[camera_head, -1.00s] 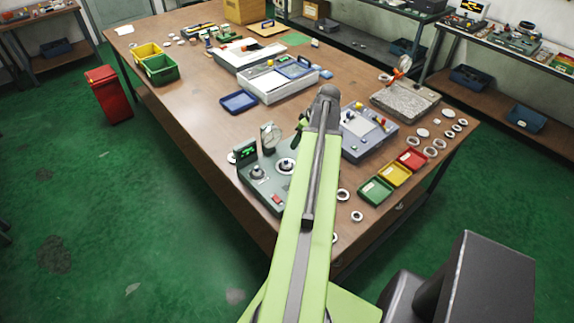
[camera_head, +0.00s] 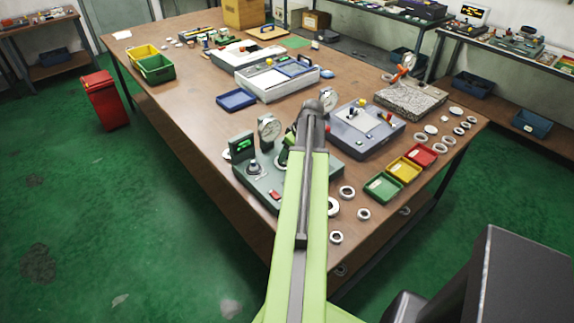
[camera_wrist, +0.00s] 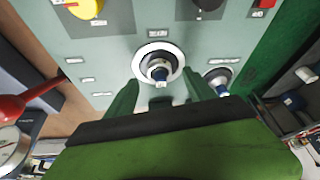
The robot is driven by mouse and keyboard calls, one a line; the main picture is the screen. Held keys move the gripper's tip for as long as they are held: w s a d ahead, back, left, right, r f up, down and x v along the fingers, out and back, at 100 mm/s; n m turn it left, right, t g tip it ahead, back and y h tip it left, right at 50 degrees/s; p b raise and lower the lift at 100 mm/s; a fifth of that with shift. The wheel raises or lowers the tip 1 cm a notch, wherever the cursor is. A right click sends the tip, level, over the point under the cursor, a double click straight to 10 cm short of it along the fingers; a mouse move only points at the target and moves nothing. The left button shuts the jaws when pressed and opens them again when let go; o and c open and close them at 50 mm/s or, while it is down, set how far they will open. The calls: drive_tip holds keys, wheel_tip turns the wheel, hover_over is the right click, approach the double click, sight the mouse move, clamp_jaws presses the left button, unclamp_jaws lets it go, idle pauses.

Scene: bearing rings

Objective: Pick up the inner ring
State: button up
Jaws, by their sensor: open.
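In the wrist view, a pale ring (camera_wrist: 140,60) sits around a dark stepped post on a grey-green gauge fixture; it may be the inner ring. My gripper (camera_wrist: 165,93) is open, with its two green fingers pointing at the fixture on either side below the ring. The ring looks just beyond the fingertips, with nothing between them. In the head view, the gauge fixture (camera_head: 262,192) stands at the table's near edge. My arm covers part of it, and my gripper is mostly hidden behind my arm.
A second post (camera_wrist: 220,78) stands right of the ring. A grey instrument box (camera_head: 362,128), green tray (camera_head: 383,188), yellow tray (camera_head: 404,171) and several loose rings lie to the right on the table (camera_head: 190,105).

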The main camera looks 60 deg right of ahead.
drive_tip(key=shift+b+x, duration=0.5)
drive_tip(key=shift+x, duration=0.75)
drive_tip(key=shift+s+r, duration=0.1)
drive_tip(key=shift+r, duration=0.05)
clamp_jaws()
drive_tip(key=r+p, duration=0.1)
drive_tip(key=p, duration=0.1)
drive_tip(key=r+p, duration=0.1)
drive_tip(key=r, duration=0.1)
drive_tip(key=r+p, duration=0.2)
drive_tip(key=shift+s+r+p, duration=0.2)
drive_tip(key=shift+s+p, duration=0.15)
drive_tip(key=s+d+r+p, duration=0.1)
drive_tip(key=s+r+p, duration=0.4)
drive_tip(key=s, duration=0.5)
drive_tip(key=shift+s+d+r+p, duration=0.3)
drive_tip(key=shift+s, duration=0.1)
